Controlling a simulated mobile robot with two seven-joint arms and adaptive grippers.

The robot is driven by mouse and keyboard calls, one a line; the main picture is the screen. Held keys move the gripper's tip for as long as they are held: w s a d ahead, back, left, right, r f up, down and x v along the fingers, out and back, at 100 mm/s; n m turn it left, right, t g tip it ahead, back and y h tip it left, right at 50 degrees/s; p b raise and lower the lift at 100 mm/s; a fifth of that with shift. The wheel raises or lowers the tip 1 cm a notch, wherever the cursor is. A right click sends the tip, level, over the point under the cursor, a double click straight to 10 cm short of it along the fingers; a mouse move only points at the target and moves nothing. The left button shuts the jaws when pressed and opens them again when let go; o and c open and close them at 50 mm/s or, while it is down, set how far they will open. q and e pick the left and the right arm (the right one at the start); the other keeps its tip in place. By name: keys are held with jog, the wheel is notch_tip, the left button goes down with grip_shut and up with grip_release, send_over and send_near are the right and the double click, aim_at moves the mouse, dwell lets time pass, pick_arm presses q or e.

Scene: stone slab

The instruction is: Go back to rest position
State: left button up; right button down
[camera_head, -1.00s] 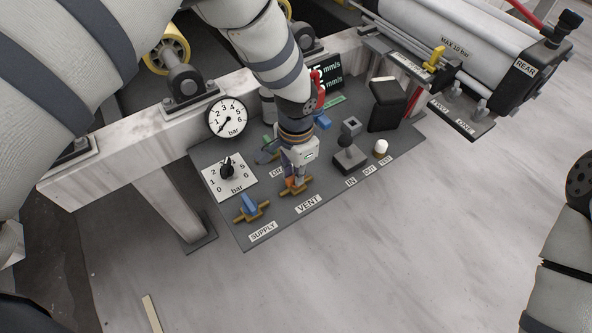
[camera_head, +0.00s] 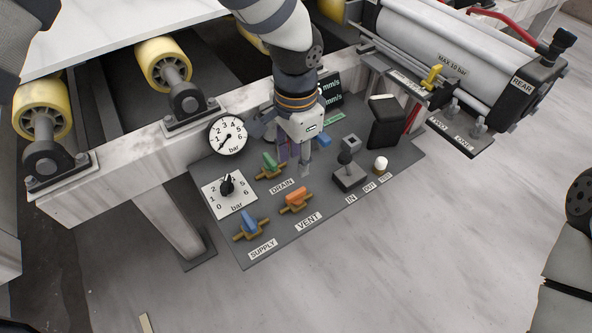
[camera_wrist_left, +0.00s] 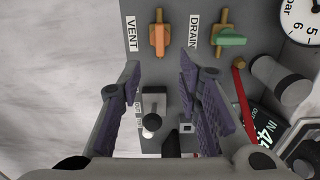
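My left gripper (camera_head: 295,162) hangs over the grey control panel (camera_head: 330,203), above and behind the orange VENT valve handle (camera_head: 296,197). In the left wrist view the gripper (camera_wrist_left: 160,66) has its purple-padded fingers spread, with nothing held between them. The VENT handle (camera_wrist_left: 158,38) shows beyond the fingertips, apart from them. The green DRAIN handle (camera_head: 270,161) is left of the gripper and the blue SUPPLY handle (camera_head: 249,222) is at the panel's front left. Part of my right arm shows at the right edge; its gripper is out of view.
A pressure gauge (camera_head: 228,135), black regulator knob (camera_head: 227,184), joystick-like lever (camera_head: 347,170) and white button (camera_head: 381,163) crowd the panel. A large cylinder (camera_head: 437,48) lies at the back right. Yellow rollers (camera_head: 163,64) stand behind the stone beam. Lower right is open floor.

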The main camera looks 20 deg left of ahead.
pick_arm(q)
jog(key=shift+r, duration=0.2)
